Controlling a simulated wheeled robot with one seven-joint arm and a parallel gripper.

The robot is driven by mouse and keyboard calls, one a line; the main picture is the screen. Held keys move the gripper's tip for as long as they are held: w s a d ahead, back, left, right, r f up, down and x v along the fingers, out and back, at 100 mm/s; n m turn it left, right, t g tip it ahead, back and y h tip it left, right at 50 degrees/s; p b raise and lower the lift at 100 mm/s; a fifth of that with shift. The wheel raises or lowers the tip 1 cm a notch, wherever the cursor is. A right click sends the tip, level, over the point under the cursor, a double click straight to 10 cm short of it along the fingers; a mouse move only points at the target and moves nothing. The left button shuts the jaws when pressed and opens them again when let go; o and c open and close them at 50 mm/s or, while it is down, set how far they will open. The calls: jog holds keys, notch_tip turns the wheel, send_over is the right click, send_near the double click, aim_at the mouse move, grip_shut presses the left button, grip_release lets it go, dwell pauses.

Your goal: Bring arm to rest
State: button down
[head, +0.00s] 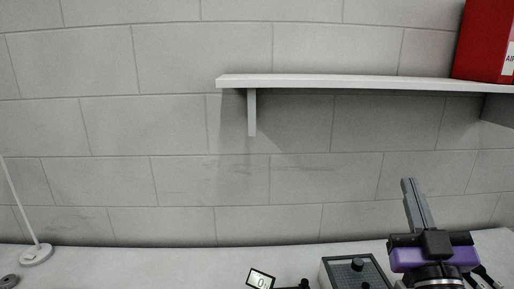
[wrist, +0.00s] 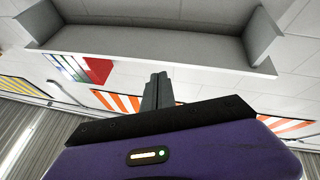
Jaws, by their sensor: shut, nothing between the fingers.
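My gripper (head: 407,183) is at the lower right of the head view, with its grey fingers pointing up and its purple body below them. The fingers are together with nothing between them. In the wrist view the shut fingers (wrist: 158,82) point up toward the underside of a shelf. The gripper is apart from the wall and the shelf, in front of and below the shelf in the head view.
A white shelf (head: 340,83) on brackets holds a red box (head: 486,42) at the right. Below, a pale bench (head: 120,262) carries a grey device with a knob (head: 350,275), a small display (head: 260,279) and a white stand (head: 36,254). The bench's left-middle is clear.

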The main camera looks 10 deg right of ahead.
jog(key=s+a+f+n+y, duration=0.6)
jog(key=s+a+f+y, duration=0.5)
jog(key=f, duration=0.4)
jog(key=s+a+f+m+g+h, duration=0.1)
jog(key=s+a+f+m+g, duration=0.1)
jog(key=s+f, duration=0.5)
jog(key=s+a+f+m+g+h, duration=0.1)
jog(key=s+f+g, duration=0.4)
jog(key=s, duration=0.8)
jog(key=a+f+m, duration=0.1)
jog(key=a+f, duration=0.1)
jog(key=shift+a, duration=0.3)
